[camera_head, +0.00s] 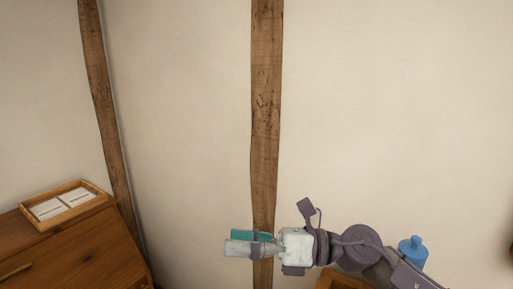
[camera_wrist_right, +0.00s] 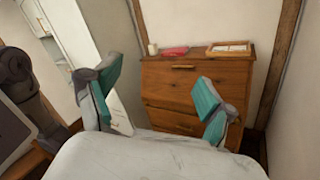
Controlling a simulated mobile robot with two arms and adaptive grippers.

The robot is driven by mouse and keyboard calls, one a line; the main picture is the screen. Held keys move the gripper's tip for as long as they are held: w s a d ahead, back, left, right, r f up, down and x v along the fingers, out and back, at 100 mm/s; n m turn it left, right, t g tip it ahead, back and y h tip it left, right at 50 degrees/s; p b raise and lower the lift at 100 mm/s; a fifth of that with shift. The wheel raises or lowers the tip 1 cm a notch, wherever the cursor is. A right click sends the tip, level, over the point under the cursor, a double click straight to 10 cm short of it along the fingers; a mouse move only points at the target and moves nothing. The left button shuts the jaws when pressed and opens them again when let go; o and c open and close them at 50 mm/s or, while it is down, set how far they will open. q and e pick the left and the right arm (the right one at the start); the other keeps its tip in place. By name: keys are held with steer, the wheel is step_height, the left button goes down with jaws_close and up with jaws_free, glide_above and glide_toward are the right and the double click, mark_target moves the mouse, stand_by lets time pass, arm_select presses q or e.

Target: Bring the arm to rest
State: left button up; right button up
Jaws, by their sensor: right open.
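My right arm comes in from the lower right in the head view. My right gripper (camera_head: 240,244) points left in front of the wall and a wooden post. In the right wrist view my right gripper (camera_wrist_right: 156,95) has its two teal-padded fingers spread wide apart, with nothing between them. It is open and empty. Beyond the fingers stands a wooden chest of drawers (camera_wrist_right: 167,89), some way off. My left gripper is not in view.
The chest of drawers (camera_head: 75,259) also shows at lower left in the head view, with a wooden tray (camera_head: 68,203) of white cards on top. A red item (camera_wrist_right: 175,51) lies there too. A blue bottle-like object (camera_head: 413,252) stands behind my right arm. White cabinetry (camera_wrist_right: 85,50) is at left.

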steer(key=w+d+f+m+t+h, duration=0.25)
steer(key=d+m+t+h, duration=0.2)
steer(key=m+t, duration=0.75)
steer(key=w+d+f+m+t+h, duration=0.3)
steer(key=d+m+t, duration=0.35)
steer(key=m, duration=0.95)
steer(key=s+d+f+m+g+h, duration=0.2)
steer(key=d+f+m+h, duration=0.25)
steer(key=f+m, duration=0.2)
steer(key=s+d+f+m+g+h, duration=0.2)
steer(key=s+d+f+m+h, duration=0.15)
steer(key=f+m+h, duration=0.35)
steer(key=s+d+f+m+g, duration=0.2)
steer(key=s+f+g, duration=0.5)
steer(key=s, duration=0.4)
steer(key=s+d+f+m+g, duration=0.3)
steer(key=s+f+g, duration=0.2)
steer(key=s+f, duration=0.6)
step_height(320, 180, down, 28)
steer(key=s+b, duration=0.2)
steer(key=b, duration=0.1)
steer(key=s+d+f+n+g+b, duration=0.1)
steer(key=s+d+f+g+b, duration=0.1)
steer(key=s+f, duration=1.4)
steer(key=shift+d+f, duration=0.35)
steer(key=shift+f, duration=0.5)
